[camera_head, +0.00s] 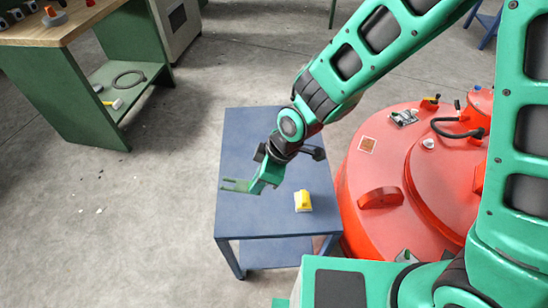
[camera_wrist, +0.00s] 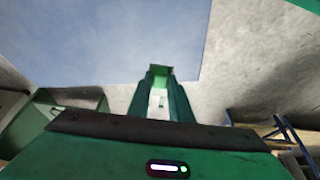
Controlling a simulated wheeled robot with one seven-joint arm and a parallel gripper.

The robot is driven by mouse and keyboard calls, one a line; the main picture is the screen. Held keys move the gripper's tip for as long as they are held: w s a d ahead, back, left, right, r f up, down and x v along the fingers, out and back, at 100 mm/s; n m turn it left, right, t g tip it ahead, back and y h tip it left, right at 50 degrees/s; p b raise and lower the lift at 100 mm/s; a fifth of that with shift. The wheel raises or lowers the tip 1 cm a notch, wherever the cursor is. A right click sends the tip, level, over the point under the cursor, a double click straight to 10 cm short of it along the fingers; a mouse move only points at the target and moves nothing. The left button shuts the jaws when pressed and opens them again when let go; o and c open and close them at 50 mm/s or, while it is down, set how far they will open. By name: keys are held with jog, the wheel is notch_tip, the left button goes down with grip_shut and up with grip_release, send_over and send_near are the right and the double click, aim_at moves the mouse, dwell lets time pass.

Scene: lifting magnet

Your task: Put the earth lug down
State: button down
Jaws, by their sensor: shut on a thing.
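My gripper (camera_head: 236,185) reaches out level over the blue cart top, its fingers pointing left in the head view. In the wrist view the fingers (camera_wrist: 160,98) are close together, with a small pale grey piece, seemingly the earth lug (camera_wrist: 159,103), between them. Most of the lug is hidden by the fingers. In the head view it is too small to make out. The blue cart (camera_head: 245,135) is under my gripper; its top also fills the upper left of the wrist view (camera_wrist: 90,40). I cannot tell the exact height above it.
A yellow object (camera_head: 303,201) with a white part stands on the cart near its right front edge. A large round red lifting magnet (camera_head: 400,165) stands right of the cart. A green workbench (camera_head: 70,90) is at the far left. The cart's left and back areas are clear.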

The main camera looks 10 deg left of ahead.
jog(key=s+a+n+g, duration=0.1)
jog(key=s+a+n, duration=0.2)
jog(key=s, duration=0.3)
jog(key=w+d+f, duration=0.1)
jog(key=w+f, duration=0.1)
jog(key=w, duration=0.1)
jog(key=w+d+f, duration=0.2)
jog(key=w, duration=0.2)
jog(key=w+d+f, duration=0.1)
jog(key=w+f, duration=0.1)
jog(key=w, duration=0.1)
jog(key=shift+w+d, duration=0.2)
jog(key=shift+w, duration=0.2)
jog(key=shift+f, duration=2.1)
jog(key=c, duration=1.6)
grip_release()
jog(key=v, duration=1.2)
